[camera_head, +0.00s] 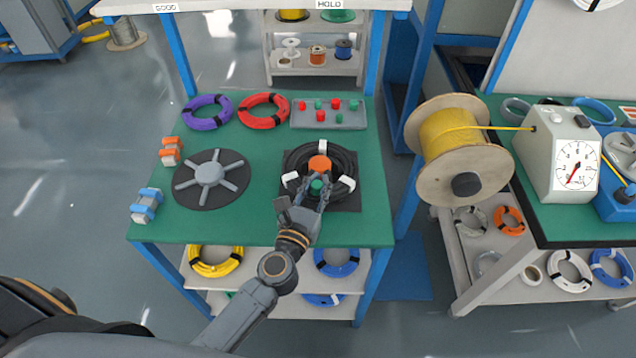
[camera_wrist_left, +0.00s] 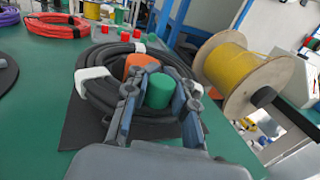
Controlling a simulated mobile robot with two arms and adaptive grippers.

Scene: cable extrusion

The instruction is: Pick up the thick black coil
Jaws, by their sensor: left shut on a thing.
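The thick black coil (camera_head: 346,164) lies flat on a dark square mat (camera_head: 350,200) at the right of the green table, bound with white ties. It also shows in the wrist view (camera_wrist_left: 98,97). An orange knob (camera_head: 319,163) and a green knob (camera_head: 317,187) stand at its middle. My left gripper (camera_head: 312,195) reaches in over the coil's near side. In the wrist view its two fingers (camera_wrist_left: 158,95) flank the green knob (camera_wrist_left: 159,92) and look shut on it. The fingers partly hide the coil's near side. My right gripper is not in view.
A grey spoked disc (camera_head: 209,172) lies left of the coil. A yellow cable spool (camera_head: 452,135) stands close on the right. The table's front middle is clear.

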